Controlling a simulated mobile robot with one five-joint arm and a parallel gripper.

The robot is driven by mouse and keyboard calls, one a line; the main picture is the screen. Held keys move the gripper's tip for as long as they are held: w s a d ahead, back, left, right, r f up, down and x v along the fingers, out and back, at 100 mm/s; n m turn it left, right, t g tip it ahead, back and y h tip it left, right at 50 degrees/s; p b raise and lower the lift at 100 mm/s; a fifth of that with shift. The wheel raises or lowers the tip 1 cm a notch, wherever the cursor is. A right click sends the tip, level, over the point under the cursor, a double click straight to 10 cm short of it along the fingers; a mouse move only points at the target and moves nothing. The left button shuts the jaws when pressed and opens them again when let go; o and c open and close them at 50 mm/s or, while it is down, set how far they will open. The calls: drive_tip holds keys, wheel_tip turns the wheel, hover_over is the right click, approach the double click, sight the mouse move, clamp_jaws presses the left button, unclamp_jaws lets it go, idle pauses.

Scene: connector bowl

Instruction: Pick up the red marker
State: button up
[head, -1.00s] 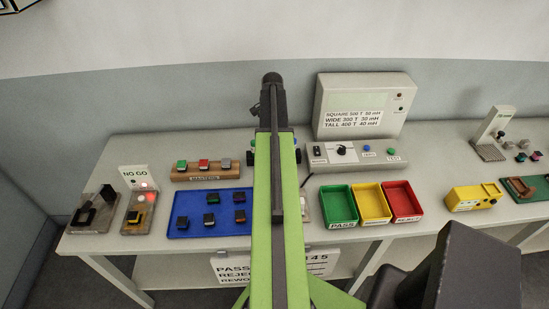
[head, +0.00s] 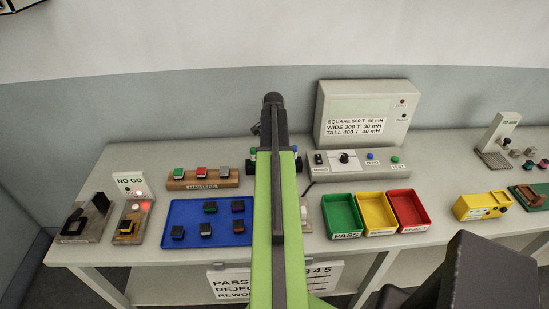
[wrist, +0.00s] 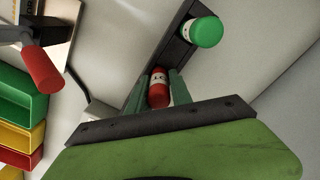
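The red marker (wrist: 159,92), with a pale label band, shows in the wrist view between the two green fingers of my gripper (wrist: 160,76). The fingers stand apart, one on each side of it, with a thin gap visible on the left; contact on the right is unclear. The marker is at the end of a dark holder. A green marker (wrist: 206,31) is in the same holder, beyond my gripper. In the head view my own arm hides the red marker and the fingertips.
Green (head: 342,232), yellow (head: 377,231) and red (head: 409,229) bins stand right of my arm. A blue tray (head: 190,240) with several parts lies to the left. A grey tester box (head: 318,132) stands behind. In the wrist view a red handle (wrist: 42,68) is at the left.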

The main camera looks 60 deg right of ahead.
clamp_jaws()
drive_tip(key=shift+r, duration=0.1)
drive_tip(key=shift+r+p, duration=0.3)
drive_tip(key=shift+p, duration=0.1)
wheel_tip(320, 180, up, 4)
drive_tip(key=p, duration=0.4)
drive_tip(key=s+d+r+p, duration=0.1)
drive_tip(key=s+r+p, duration=0.5)
drive_tip(key=s, duration=0.5)
drive_tip(key=shift+s+d, duration=0.3)
drive_tip(key=shift+d, duration=0.05)
